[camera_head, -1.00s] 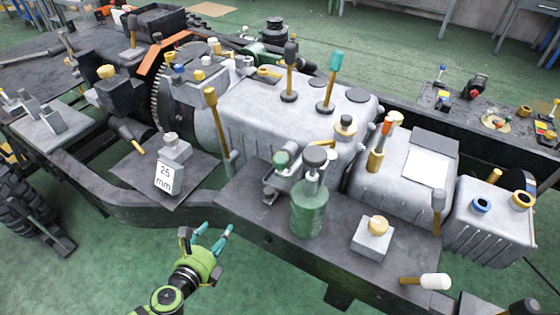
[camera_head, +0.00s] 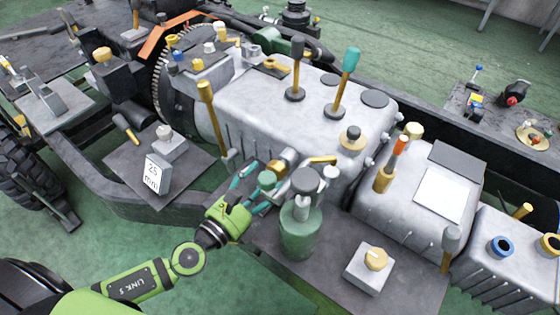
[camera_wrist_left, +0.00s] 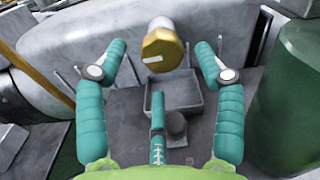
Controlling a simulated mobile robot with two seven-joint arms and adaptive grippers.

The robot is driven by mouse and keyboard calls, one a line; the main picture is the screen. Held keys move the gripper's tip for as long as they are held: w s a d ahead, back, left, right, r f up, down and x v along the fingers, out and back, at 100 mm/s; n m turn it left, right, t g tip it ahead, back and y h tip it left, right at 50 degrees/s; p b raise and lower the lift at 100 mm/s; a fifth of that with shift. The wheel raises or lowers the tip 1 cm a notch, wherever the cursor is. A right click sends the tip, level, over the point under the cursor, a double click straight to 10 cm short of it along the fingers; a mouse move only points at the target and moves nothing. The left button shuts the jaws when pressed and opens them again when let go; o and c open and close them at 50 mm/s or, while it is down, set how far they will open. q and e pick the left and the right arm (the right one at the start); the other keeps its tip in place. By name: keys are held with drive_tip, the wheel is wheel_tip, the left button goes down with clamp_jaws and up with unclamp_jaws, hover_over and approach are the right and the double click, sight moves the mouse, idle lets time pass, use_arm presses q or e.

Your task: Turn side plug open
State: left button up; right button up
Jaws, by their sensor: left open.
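The side plug is a brass hexagonal head on a pale stub (camera_wrist_left: 162,48). In the wrist view it lies ahead, between my left gripper's (camera_wrist_left: 160,60) two upper fingertips and apart from them. In the head view brass shows at the housing's near side (camera_head: 288,158), partly hidden by fingers and fittings. My left gripper (camera_head: 262,183) is open, its teal fingers spread and pointing at the housing's side. A third finger sits low in the wrist view. Nothing is held. My right gripper is not in view.
A small grey open tray (camera_wrist_left: 182,92) lies below the plug. A "25 mm" block (camera_head: 157,174) is at left. Tall levers (camera_head: 345,80) rise from the housing.

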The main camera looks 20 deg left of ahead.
sight(275, 168)
use_arm(q)
drive_tip(key=p+x, duration=0.1)
drive_tip(key=x, duration=0.3)
drive_tip(key=shift+w+r, duration=0.1)
drive_tip(key=shift+w, duration=0.15)
drive_tip(key=shift+w+d, duration=0.15)
drive_tip(key=shift+w, duration=0.1)
drive_tip(key=c, duration=1.1)
drive_tip(key=shift+w, duration=0.1)
drive_tip(key=shift+c, duration=0.2)
drive_tip(key=shift+r, duration=0.1)
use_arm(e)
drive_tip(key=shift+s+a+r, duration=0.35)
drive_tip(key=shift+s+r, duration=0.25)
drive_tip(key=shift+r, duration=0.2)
